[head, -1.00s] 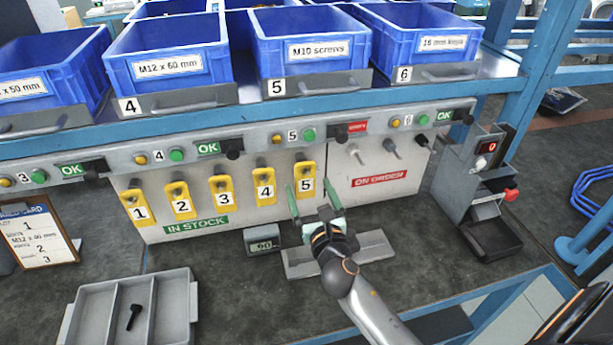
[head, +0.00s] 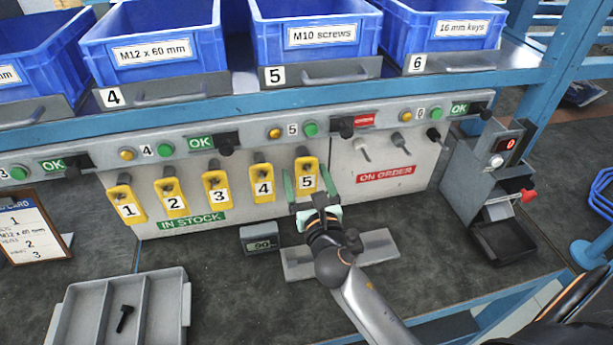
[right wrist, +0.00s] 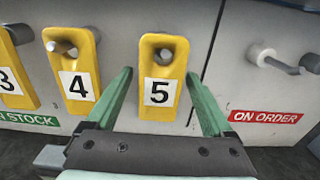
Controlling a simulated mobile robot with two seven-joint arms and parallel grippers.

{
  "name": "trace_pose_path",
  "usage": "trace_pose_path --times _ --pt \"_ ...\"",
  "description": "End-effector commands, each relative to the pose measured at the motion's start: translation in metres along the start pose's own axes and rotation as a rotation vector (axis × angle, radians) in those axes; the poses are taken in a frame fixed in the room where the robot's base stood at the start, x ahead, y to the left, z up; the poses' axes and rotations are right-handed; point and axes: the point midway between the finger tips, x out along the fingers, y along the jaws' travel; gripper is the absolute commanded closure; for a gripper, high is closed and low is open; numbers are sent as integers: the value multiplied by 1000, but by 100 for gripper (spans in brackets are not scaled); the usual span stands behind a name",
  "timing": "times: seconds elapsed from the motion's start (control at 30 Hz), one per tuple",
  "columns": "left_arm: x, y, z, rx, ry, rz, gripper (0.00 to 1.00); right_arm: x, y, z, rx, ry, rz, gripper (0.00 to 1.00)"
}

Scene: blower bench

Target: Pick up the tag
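Several yellow numbered tags hang on pegs on the light panel above the "IN STOCK" label. Tag 5 (head: 307,179) is the rightmost, and tag 4 (head: 262,182) hangs to its left. My right gripper (head: 306,184) is open, with one green finger on each side of tag 5. In the right wrist view, tag 5 (right wrist: 161,85) hangs on its peg between the spread fingers (right wrist: 163,92), with gaps on both sides. I cannot tell how deep the fingertips reach. My left gripper is not in view.
Empty "ON ORDER" pegs (head: 362,150) stick out to the right of tag 5. A small display box (head: 260,237) and a grey plate (head: 370,247) lie below on the bench. A grey tray (head: 160,292) holds a dark bolt at lower left. Blue bins (head: 316,40) stand above.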

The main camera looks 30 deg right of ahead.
Motion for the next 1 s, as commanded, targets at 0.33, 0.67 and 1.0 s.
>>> trace_pose_path --times 0.33,0.67,1.0 --pt "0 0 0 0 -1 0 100 0 0 0 0 0 0 55" --pt "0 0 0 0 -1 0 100 0 0 0 0 0 0 92" --pt "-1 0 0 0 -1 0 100 1 0 1 0 -1 0 97"
